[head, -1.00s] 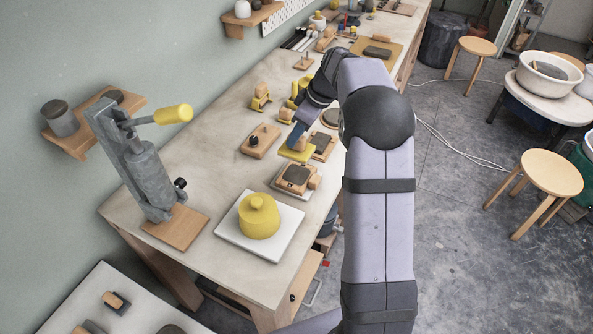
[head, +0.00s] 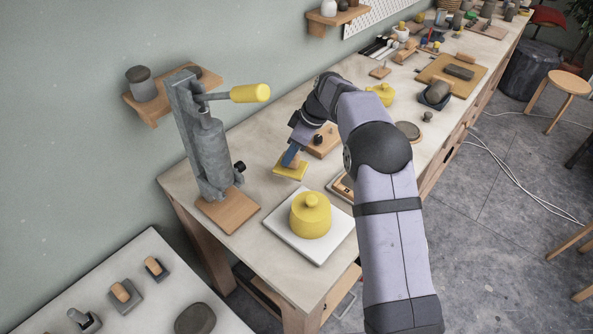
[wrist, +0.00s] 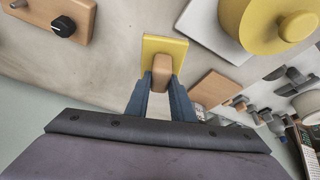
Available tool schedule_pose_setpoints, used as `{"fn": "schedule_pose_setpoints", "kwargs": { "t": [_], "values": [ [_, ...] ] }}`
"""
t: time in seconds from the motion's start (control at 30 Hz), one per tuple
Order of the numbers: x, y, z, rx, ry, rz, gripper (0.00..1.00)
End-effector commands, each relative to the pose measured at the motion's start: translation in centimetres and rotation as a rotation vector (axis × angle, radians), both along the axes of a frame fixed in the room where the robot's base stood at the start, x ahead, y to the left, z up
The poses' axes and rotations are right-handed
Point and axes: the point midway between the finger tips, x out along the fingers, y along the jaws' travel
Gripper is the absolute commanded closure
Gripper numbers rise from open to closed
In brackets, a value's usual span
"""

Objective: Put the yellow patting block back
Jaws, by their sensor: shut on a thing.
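The yellow patting block (head: 290,171) is a flat yellow square plate with a wooden grip on top. My gripper (head: 292,157) is shut on that wooden grip.
A yellow lidded pot (head: 311,222) stands on a white square board (head: 290,241) near the front. A grey press with a yellow handle (head: 206,140) stands on a wooden base to the left. A wooden block with a black knob (head: 325,147) lies behind my gripper.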

Motion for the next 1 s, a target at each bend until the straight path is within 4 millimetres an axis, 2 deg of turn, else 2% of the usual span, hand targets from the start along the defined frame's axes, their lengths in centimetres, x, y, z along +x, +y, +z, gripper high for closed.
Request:
{"fn": "schedule_pose_setpoints", "kwargs": {
  "t": [0.03,0.2,0.4,0.5,0.8,1.0],
  "values": [
    [0.9,0.6,0.0,0.001,-0.005,-0.013,1.0],
    [3.7,-0.2,2.2,0.0,-0.008,-0.172,1.0],
    [5.5,-1.2,4.5,0.0,-0.005,-0.367,1.0],
    [5.9,-1.6,5.0,-0.001,-0.003,-0.454,1.0],
    [6.0,-2.0,5.0,-0.001,-0.003,-0.68,1.0],
    [6.0,-2.0,5.0,0.0,-0.004,-0.742,1.0]
  ]
}}
